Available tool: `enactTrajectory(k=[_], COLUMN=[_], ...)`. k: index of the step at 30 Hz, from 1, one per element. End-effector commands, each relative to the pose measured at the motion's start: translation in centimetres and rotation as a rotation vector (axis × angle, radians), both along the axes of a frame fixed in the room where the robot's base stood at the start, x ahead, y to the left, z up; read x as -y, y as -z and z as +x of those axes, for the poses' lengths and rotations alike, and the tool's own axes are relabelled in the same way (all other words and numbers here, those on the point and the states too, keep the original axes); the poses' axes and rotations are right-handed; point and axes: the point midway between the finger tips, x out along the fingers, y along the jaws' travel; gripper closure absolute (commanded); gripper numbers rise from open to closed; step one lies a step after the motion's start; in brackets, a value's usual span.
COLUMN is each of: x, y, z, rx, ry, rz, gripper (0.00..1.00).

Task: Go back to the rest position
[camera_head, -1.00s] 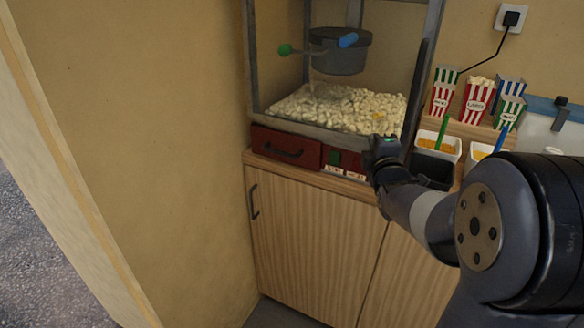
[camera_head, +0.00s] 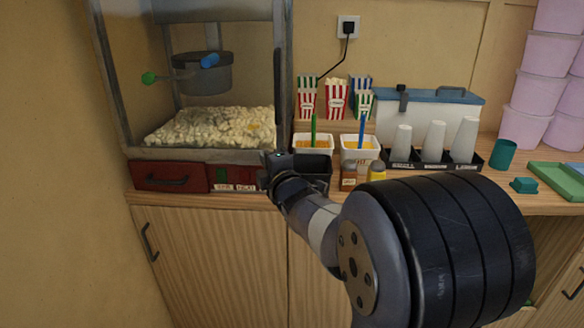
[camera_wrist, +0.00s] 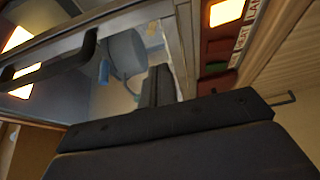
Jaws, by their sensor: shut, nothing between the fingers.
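My gripper (camera_head: 277,159) is shut and empty. In the head view it is in front of the counter, by the lower right corner of the popcorn machine (camera_head: 140,152), with my arm reaching up to it from the lower right. In the wrist view my closed fingers (camera_wrist: 156,86) point at the machine, whose kettle (camera_wrist: 126,52) shows behind them. I cannot tell how far the fingers are from the machine.
The counter (camera_head: 262,198) holds white tubs (camera_head: 360,149), a dark bin (camera_head: 313,168), striped popcorn boxes (camera_head: 336,99), white cups (camera_head: 435,142) in a black tray and a green tray (camera_head: 558,181). Lilac tubs (camera_head: 535,95) are stacked at right. A wall (camera_head: 50,150) stands at left.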

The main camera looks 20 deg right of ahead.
Motion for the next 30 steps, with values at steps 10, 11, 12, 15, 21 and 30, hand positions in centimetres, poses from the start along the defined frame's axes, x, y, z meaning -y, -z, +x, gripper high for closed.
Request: enactTrajectory(k=[10,11,12,15,21,30], x=[4.0,4.1,4.3,4.7,4.8,4.5], y=[-0.1,-0.1,0.0,0.0,0.0,0.0], z=[-3.3,-3.4,-3.6,-4.0,-4.1,-3.8], rx=[0.0,0.0,0.001,-0.001,-0.001,0.0], ry=[0.003,0.002,0.002,0.001,-0.002,-0.002], rz=[-0.001,0.0,-0.001,0.001,0.0,0.001], gripper=[1.0,1.0,1.0,1.0,1.0,1.0])
